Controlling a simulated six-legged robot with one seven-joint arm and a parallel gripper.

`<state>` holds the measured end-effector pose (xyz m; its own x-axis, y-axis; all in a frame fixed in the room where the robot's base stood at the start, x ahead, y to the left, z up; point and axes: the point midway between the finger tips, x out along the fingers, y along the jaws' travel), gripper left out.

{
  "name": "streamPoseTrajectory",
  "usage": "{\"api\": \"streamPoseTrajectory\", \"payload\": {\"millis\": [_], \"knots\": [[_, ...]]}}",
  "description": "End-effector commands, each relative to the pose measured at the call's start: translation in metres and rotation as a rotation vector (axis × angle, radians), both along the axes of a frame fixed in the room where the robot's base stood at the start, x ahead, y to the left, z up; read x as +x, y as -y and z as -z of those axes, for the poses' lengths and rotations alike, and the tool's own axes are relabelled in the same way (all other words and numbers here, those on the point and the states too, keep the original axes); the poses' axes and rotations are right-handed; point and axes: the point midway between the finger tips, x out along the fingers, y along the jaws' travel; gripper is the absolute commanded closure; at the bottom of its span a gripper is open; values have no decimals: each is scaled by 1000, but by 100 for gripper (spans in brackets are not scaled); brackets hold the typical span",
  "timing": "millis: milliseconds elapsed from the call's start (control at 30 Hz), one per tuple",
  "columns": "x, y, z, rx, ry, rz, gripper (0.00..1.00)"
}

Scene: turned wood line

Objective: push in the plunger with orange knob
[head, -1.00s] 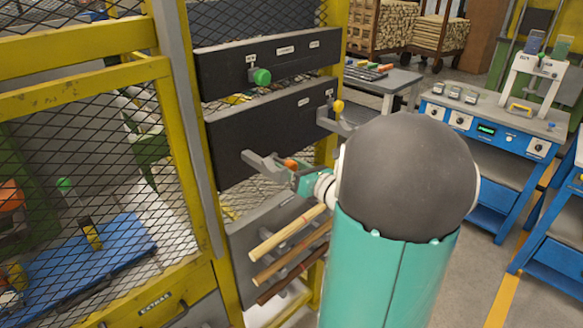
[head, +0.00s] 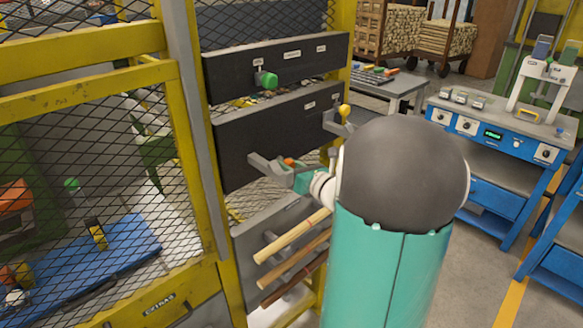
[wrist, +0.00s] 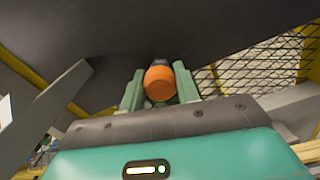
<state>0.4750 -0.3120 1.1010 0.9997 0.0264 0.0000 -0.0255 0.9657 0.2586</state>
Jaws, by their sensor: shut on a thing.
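The orange knob (head: 290,162) of the plunger shows as a small patch beside my gripper, in front of the lower dark panel (head: 240,140). In the wrist view the orange knob (wrist: 160,84) sits between the two green fingers of my gripper (wrist: 160,88), with a dark part behind it towards the panel. My gripper (head: 296,172) is shut on the knob. My arm hides most of the gripper in the head view, and the knob hides the plunger's shaft, so how far it is in cannot be told.
Grey brackets stick out left (head: 268,168) and right (head: 335,123) of the knob; a yellow knob (head: 344,111) is by the right one. A green knob (head: 266,80) is on the upper panel. Wooden rods (head: 292,236) stick out below. Yellow mesh fencing (head: 90,80) stands left.

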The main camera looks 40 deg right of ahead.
Motion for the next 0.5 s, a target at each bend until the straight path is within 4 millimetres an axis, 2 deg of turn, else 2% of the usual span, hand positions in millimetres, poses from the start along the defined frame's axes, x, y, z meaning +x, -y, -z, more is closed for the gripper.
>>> {"api": "streamPoseTrajectory", "payload": {"millis": [33,67,133,167,500], "knots": [[3,-1,-1,-1,3,-2,100],[3,-1,-1,-1,3,-2,63],[3,-1,-1,-1,2,-3,49],[2,-1,-1,-1,2,-3,47],[-2,0,-1,-1,2,-2,47]]}}
